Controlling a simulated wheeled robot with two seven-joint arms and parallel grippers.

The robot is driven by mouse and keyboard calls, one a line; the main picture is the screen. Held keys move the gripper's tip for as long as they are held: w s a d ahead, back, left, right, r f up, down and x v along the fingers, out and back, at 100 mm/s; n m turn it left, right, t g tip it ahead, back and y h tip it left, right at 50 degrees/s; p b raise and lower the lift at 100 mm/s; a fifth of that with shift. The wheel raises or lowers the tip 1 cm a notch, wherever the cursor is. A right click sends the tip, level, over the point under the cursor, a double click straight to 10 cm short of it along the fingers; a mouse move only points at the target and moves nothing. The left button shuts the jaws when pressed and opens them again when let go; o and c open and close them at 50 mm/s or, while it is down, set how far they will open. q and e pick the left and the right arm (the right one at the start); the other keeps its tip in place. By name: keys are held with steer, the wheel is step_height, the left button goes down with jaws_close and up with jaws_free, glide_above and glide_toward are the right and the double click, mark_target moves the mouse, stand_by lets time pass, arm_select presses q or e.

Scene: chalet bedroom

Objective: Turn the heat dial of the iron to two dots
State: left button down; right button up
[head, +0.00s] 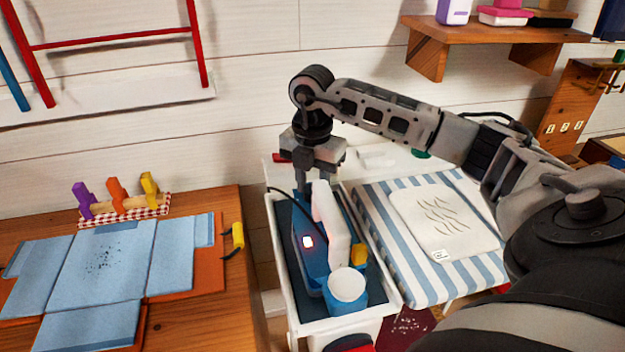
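The iron (312,258) has a blue body and a white handle (331,225), and sits in a pale tray-like stand with a dark liner. A small lit reddish-white light shows on its side. A round white-topped blue part (347,287) is at its near end; I cannot tell whether it is the heat dial or a separate cup. No dot marks are readable. My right gripper (317,180) points down at the iron's far end, just behind the handle. Its fingertips are partly hidden by the iron, so contact and opening are unclear. My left gripper is not in view.
A striped ironing board (375,235) with a folded pale cloth (445,215) is right of the stand (385,312). A dark cord runs by the iron. A wall shelf (480,35) is above.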

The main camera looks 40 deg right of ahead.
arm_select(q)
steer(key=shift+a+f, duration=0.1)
arm_select(e)
steer(key=shift+m, duration=0.4)
steer(key=o, duration=1)
steer(key=shift+r, duration=0.1)
step_height(320, 180, up, 8)
steer(key=shift+w+f, duration=0.1)
steer(key=shift+f, duration=0.05)
arm_select(q)
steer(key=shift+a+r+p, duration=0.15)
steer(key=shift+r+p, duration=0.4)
steer(key=shift+p, duration=0.5)
arm_select(e)
steer(key=shift+r, duration=4.05)
